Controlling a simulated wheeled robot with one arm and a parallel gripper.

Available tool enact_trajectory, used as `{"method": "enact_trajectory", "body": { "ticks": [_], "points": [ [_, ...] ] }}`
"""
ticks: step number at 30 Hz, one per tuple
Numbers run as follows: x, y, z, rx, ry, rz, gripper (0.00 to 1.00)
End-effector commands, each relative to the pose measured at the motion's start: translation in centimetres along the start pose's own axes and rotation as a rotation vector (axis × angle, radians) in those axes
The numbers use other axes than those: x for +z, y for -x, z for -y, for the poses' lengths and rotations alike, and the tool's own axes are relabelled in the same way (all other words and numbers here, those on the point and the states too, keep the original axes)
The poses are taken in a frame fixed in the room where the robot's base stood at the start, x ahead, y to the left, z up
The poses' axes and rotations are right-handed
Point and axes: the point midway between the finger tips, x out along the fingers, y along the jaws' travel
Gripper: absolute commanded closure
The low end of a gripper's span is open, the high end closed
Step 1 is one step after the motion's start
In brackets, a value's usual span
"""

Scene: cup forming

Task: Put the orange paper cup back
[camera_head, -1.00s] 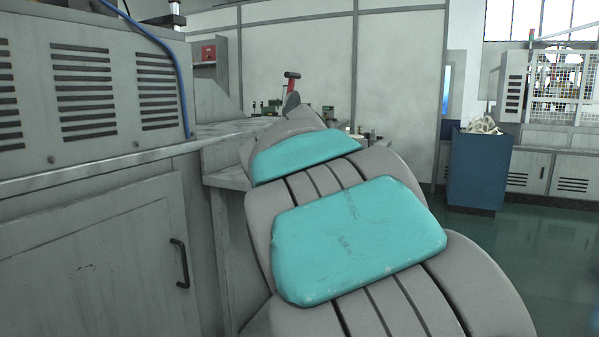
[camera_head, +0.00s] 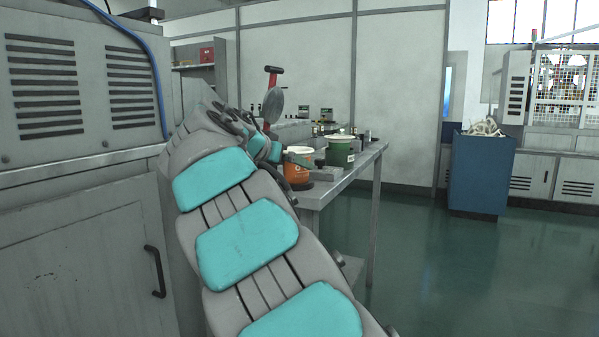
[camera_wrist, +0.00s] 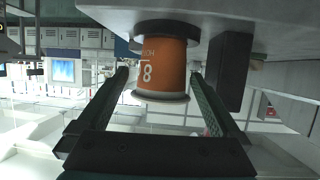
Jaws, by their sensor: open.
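The orange paper cup (camera_head: 297,174) stands upright near the front edge of the grey table (camera_head: 318,196), partly hidden by my gripper. In the wrist view, which is upside down, the orange cup (camera_wrist: 162,66) shows a white "8" and a pale rim. Its base meets a black round piece (camera_wrist: 166,28) on the table. My gripper (camera_wrist: 160,74) is open, with one finger to each side of the cup and gaps visible. I cannot tell how deep the cup sits between the fingers.
A green container (camera_head: 340,151) stands behind and right of the cup. A red-handled tool (camera_head: 273,78) rises behind my arm. A dark block (camera_wrist: 229,70) is beside the cup in the wrist view.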

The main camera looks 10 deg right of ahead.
Motion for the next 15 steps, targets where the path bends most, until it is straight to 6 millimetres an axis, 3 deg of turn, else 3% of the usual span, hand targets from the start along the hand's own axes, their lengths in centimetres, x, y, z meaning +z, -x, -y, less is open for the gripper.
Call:
{"method": "enact_trajectory", "body": {
  "ticks": [15],
  "points": [
    [-0.2,-5.0,0.4,0.002,0.0,0.005,0.0]
  ]
}}
